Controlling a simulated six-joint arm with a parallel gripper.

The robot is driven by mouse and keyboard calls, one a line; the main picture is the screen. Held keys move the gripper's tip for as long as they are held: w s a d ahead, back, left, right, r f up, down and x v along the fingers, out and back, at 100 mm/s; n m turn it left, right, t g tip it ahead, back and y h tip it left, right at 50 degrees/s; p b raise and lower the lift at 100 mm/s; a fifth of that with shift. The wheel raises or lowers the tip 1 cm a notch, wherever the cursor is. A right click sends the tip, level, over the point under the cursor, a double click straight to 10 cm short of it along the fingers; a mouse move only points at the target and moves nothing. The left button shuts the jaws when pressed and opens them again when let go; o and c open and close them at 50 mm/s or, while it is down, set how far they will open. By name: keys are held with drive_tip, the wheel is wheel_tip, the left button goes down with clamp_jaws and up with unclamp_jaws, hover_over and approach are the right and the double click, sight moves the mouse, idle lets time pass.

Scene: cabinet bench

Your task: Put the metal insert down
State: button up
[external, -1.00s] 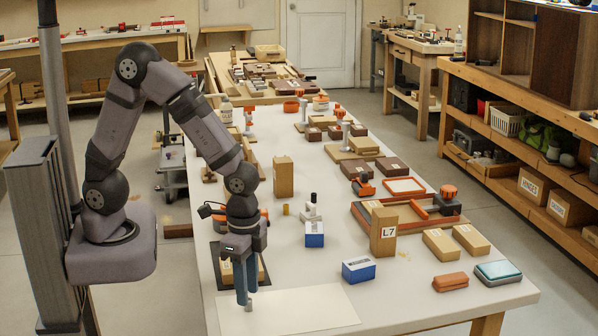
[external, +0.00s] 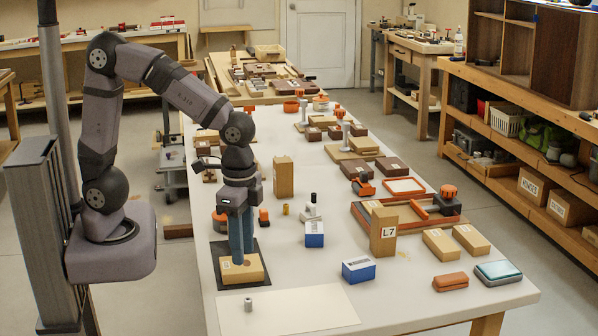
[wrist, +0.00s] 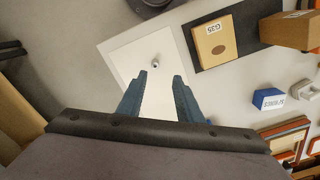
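The metal insert (external: 248,303) is a small grey cylinder standing upright on the white sheet (external: 300,310) near the table's front left. It also shows in the wrist view (wrist: 155,63), beyond my fingertips and apart from them. My gripper (external: 241,258) is raised above the table, behind the insert in the external view, with its blue fingers pointing down. In the wrist view my gripper (wrist: 161,76) has its fingers spread, with nothing between them.
A wooden block (external: 258,270) lies on a black mat (external: 263,248) close behind the sheet; my fingers overlap it in the external view. Blue-and-white boxes (external: 358,270) and a tall box marked L7 (external: 383,238) stand to the right. The sheet is otherwise clear.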

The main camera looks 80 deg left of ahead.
drive_tip(key=s+a+f+n, duration=0.5)
drive_tip(key=s+a+n, duration=0.1)
drive_tip(key=a, duration=0.5)
drive_tip(key=shift+s+f, duration=0.15)
drive_tip(key=shift+s, duration=0.2)
drive_tip(key=shift+a, duration=0.1)
wheel_tip(320, 180, up, 5)
drive_tip(key=p, duration=0.4)
drive_tip(key=shift+f, duration=0.2)
drive_tip(key=shift+o, duration=0.4)
drive_tip(key=shift+f, duration=0.15)
